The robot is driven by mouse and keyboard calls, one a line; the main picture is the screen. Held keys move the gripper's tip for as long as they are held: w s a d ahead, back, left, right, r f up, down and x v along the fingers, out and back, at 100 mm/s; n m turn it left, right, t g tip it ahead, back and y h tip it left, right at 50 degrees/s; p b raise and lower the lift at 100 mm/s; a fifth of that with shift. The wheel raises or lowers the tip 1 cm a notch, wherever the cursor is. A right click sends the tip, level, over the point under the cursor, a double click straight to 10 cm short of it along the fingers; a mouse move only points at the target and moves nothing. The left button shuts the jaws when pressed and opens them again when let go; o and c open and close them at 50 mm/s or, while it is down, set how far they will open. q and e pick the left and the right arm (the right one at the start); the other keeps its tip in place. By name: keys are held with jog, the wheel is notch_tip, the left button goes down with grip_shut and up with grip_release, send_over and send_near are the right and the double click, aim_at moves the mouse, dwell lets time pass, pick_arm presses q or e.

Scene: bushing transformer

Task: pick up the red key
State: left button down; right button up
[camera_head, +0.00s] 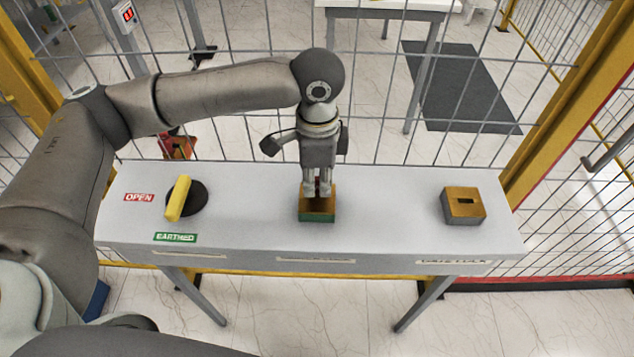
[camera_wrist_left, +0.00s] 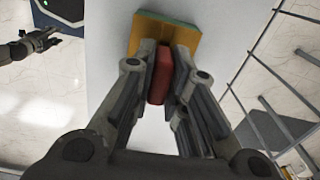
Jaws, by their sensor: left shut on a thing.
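My left gripper (camera_head: 317,190) points straight down over the middle lock block (camera_head: 318,215), which has a gold top and a green front side. In the left wrist view my left gripper (camera_wrist_left: 161,95) is shut on the red key (camera_wrist_left: 160,76), with a finger on each side of it. The key's far end meets the gold block (camera_wrist_left: 165,32); I cannot tell whether it is still in the slot.
The grey table (camera_head: 380,210) carries a yellow switch handle (camera_head: 178,198) on a black disc at the left, between OPEN and EARTHED labels. A second gold block (camera_head: 463,203) with an empty slot sits at the right. A wire fence (camera_head: 400,130) stands right behind the table.

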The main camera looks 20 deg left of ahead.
pick_arm(q)
notch_tip(320, 180, up, 2)
jog(key=shift+r+b, duration=0.25)
jog(key=shift+b, duration=0.15)
jog(key=s+d+r+p, duration=0.2)
jog(key=s+r, duration=0.4)
jog(key=r, duration=0.1)
jog(key=s+d+r+p, duration=0.2)
jog(key=s+d+r, duration=0.1)
jog(key=s+r, duration=0.3)
jog(key=shift+s+d+r, duration=0.25)
jog(key=shift+s+r, duration=0.15)
jog(key=shift+r, duration=0.15)
jog(key=shift+p, duration=0.3)
